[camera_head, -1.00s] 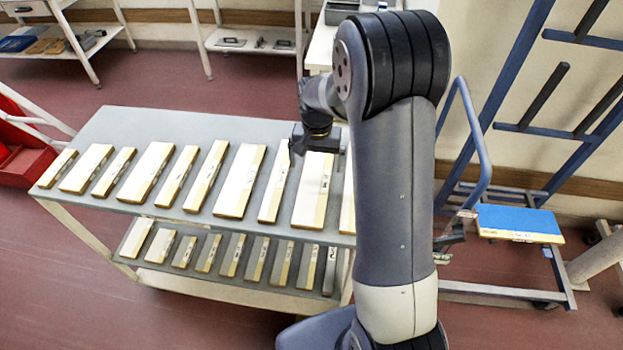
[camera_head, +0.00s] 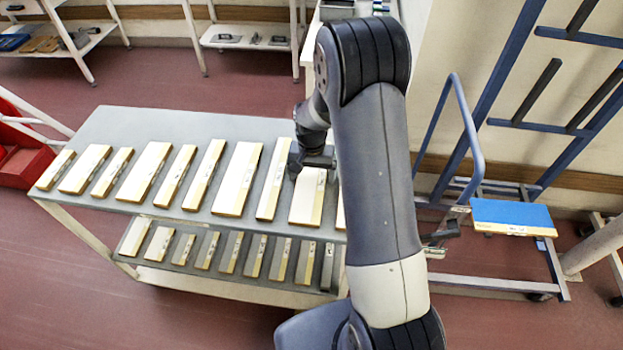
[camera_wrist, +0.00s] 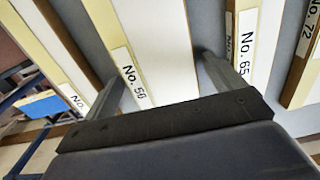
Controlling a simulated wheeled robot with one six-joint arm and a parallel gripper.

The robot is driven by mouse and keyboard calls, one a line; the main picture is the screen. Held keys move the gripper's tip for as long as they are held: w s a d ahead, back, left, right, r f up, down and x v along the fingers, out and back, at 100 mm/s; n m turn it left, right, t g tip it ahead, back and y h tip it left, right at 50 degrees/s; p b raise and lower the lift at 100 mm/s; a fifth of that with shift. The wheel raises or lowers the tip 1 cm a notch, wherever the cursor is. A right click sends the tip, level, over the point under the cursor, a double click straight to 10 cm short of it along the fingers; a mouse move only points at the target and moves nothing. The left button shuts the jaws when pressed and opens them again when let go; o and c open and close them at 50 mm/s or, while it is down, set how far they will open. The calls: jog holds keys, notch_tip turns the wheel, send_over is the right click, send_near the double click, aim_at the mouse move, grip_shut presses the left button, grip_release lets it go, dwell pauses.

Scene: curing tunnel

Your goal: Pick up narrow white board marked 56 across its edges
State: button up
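My gripper (camera_wrist: 165,68) is open, with one finger on each side of this board, over the gaps. I cannot tell whether the fingers touch it. In the head view, my gripper (camera_head: 312,160) is low over the top shelf, above a board (camera_head: 307,197) that appears to be the same one. Its number is too small to read there, and its far end is hidden by my gripper.
Board No. 65 (camera_wrist: 262,35) lies close beside it, with No. 72 (camera_wrist: 306,40) beyond. Several boards lie in a row on the grey cart's top shelf (camera_head: 190,125), and more on its lower shelf. A blue-topped board (camera_head: 512,215) rests on a rack at right.

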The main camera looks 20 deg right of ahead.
jog(key=c, duration=0.9)
jog(key=shift+r, duration=0.1)
jog(key=shift+c, duration=0.2)
